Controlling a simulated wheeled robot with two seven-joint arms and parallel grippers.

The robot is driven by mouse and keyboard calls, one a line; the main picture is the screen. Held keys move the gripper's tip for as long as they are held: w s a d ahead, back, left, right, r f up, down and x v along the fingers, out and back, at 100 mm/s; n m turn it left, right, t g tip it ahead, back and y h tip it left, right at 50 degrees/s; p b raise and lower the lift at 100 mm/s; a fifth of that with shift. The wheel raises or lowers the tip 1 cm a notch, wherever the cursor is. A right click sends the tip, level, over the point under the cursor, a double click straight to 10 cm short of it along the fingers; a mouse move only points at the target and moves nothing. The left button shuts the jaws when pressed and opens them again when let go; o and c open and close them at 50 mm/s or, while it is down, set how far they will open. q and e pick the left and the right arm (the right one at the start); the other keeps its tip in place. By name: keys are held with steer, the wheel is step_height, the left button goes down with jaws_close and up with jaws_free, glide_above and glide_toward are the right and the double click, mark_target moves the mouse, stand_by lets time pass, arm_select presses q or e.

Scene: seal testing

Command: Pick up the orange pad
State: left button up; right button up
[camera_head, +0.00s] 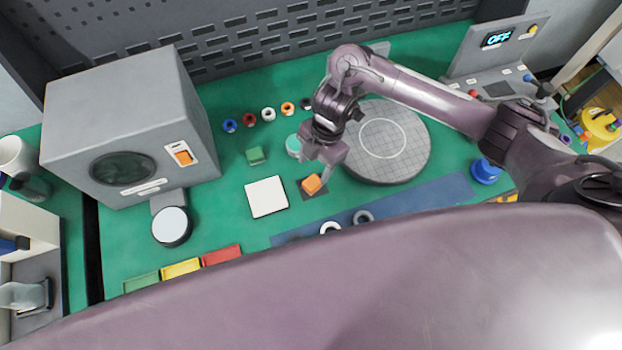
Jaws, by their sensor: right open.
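The orange pad (312,184) is a small orange block. It lies on a dark square patch (322,193) on the green table, just right of a white square plate (267,197). My left gripper is not in view; a large purple arm link of mine covers the bottom of the picture.
A round grey disc (405,150) lies right of the pad. A grey box machine (130,125) stands left. A green block (255,155), several coloured rings and a teal round piece (293,145) lie nearby. Red, yellow and green trays (181,268) line the front left.

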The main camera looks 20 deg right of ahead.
mark_target(313, 181)
steer(key=shift+x, duration=1.1)
steer(key=f, duration=0.3)
steer(key=shift+s+d+f, duration=0.1)
steer(key=shift+s+f, duration=0.05)
steer(key=shift+s, duration=0.1)
steer(key=shift+f, duration=0.45)
steer(key=c, duration=1.1)
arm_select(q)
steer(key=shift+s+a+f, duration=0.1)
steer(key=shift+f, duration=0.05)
arm_select(e)
steer(key=shift+o, duration=0.2)
steer(key=shift+r, duration=0.1)
